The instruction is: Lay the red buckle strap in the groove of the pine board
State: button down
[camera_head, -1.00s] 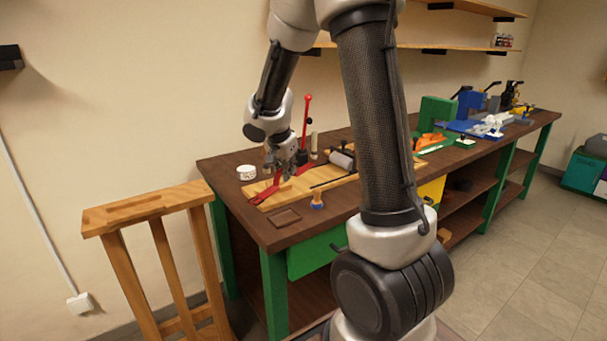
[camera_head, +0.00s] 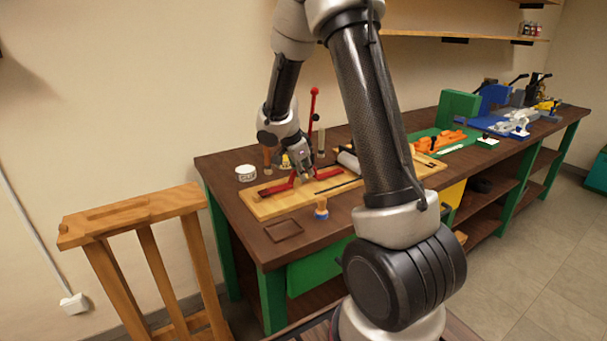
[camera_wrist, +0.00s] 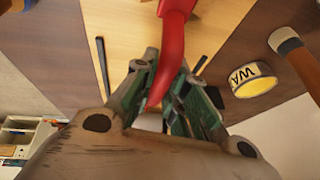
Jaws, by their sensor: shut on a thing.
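The pine board (camera_head: 262,208) lies on the brown bench top. The red buckle strap (camera_head: 272,189) shows low over its left part, with more red to the right of my gripper (camera_head: 302,174). In the wrist view, my gripper (camera_wrist: 168,88) is shut on the curved red strap (camera_wrist: 176,40), which runs up out of the picture between the fingers. The pale board (camera_wrist: 125,25) lies beneath it. Whether the strap touches the board or sits in the groove I cannot tell; the groove is not clearly visible.
A white tin (camera_head: 246,173) stands left of the board, and a red-knobbed lever (camera_head: 313,105) rises behind it. A small wooden-handled tool (camera_head: 321,208) stands at the front edge. A dark square tray (camera_head: 283,229) lies at the front left. A wooden stand (camera_head: 130,215) is beside the bench.

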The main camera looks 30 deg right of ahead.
jog(key=shift+f, duration=0.4)
jog(key=shift+f, duration=0.1)
jog(key=c, duration=1.4)
grip_release()
jog(key=shift+c, duration=0.2)
